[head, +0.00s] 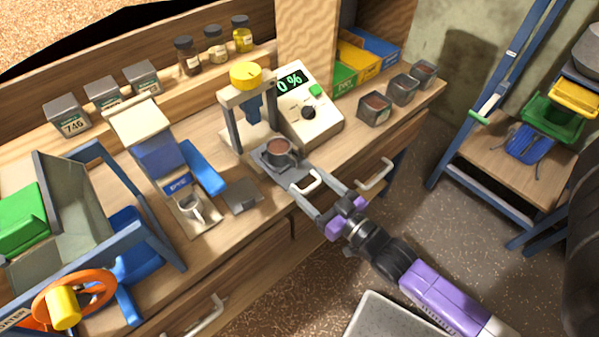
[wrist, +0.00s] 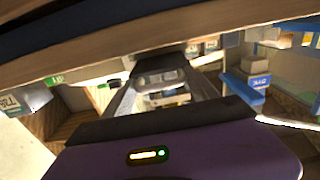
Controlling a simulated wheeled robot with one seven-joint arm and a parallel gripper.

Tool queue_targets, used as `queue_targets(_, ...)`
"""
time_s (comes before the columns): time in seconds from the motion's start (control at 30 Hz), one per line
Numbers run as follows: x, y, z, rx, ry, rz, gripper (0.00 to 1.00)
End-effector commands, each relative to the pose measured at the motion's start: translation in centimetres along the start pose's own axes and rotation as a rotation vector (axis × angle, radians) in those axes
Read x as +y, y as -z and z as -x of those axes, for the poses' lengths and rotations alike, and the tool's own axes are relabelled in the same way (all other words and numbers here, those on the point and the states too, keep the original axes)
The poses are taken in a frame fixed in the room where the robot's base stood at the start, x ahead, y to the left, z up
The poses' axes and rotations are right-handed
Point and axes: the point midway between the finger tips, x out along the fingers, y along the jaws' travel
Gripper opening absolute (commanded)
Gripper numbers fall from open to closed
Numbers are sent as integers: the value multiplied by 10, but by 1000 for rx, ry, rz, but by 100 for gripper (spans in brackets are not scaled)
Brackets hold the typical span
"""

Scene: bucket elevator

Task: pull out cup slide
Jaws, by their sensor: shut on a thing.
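The cup slide (head: 272,158) is a grey plate at the foot of the press, with a dark cup (head: 279,150) of brown material on it. Its pale loop handle (head: 307,183) faces the front edge of the bench. My gripper (head: 308,186) reaches in from the lower right, with its two grey fingers on either side of this handle, shut on it. In the wrist view, the fingers (wrist: 160,90) run away from the purple gripper body and meet around a dark piece; its details are hard to make out.
The press with a yellow knob (head: 246,75) stands behind the slide, beside a meter box (head: 304,105). Several filled containers (head: 375,108) stand at right. A drawer handle (head: 376,177) sticks out below the bench.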

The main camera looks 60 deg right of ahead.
Motion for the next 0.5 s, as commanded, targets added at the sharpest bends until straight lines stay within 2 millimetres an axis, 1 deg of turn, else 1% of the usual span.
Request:
queue_targets(0.03,5,0,3,-3,-9,4,0)
queue_targets(0.33,5,0,3,-1,-9,4,0)
queue_targets(0.37,5,0,3,-1,-10,4,74)
queue_targets(0.4,5,0,3,-1,-9,3,76)
queue_targets(0.5,4,0,3,-1,-7,3,76)
